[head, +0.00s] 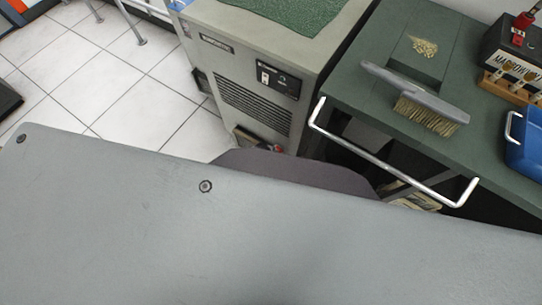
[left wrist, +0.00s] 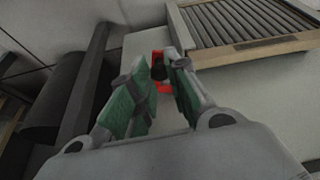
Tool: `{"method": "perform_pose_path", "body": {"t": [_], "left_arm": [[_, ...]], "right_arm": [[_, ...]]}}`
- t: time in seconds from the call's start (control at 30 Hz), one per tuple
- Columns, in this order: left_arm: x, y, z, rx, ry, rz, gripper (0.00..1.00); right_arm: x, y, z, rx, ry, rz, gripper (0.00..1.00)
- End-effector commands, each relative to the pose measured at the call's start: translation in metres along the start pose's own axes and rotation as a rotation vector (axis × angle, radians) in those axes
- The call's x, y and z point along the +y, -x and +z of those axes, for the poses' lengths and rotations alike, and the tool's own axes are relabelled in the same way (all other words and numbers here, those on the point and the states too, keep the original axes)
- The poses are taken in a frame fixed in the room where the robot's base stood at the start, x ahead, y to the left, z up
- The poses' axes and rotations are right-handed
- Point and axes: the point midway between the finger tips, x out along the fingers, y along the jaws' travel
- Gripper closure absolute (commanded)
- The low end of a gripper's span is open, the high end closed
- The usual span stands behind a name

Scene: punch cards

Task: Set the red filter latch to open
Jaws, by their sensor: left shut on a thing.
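The red filter latch (left wrist: 161,87) shows in the left wrist view, on a pale panel, with a dark part in its middle. My left gripper (left wrist: 162,78), with green finger pads, is shut on it at the fingertips. The fingers hide part of the latch, and I cannot tell which way it is set. Neither gripper shows in the head view, and my right gripper is in no view.
A slatted grey vent (left wrist: 245,22) lies beside the latch. In the head view, a grey cabinet (head: 232,62) stands near a green-topped cart (head: 375,105) with a metal rail (head: 390,165), a brush (head: 415,92) and a blue bin (head: 525,150).

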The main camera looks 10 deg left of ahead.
Motion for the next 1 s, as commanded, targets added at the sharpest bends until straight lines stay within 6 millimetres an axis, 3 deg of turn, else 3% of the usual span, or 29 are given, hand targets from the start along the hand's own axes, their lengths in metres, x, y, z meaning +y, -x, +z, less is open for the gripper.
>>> {"method": "perform_pose_path", "body": {"t": [0.47,0.5,0.67,1.0], "left_arm": [[-0.0001,0.0004,-0.0042,0.008,0.011,-0.005,1.00],[-0.0001,0.0004,-0.0042,0.008,0.011,-0.005,0.80],[-0.0001,0.0002,-0.0030,0.005,0.011,-0.005,0.60],[-0.0001,0.0002,-0.0013,0.002,0.011,-0.005,0.60]], "right_arm": [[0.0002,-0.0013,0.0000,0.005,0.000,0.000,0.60],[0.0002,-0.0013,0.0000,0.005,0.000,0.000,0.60],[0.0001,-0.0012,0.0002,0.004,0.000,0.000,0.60],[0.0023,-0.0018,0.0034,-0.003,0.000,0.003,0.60]]}}
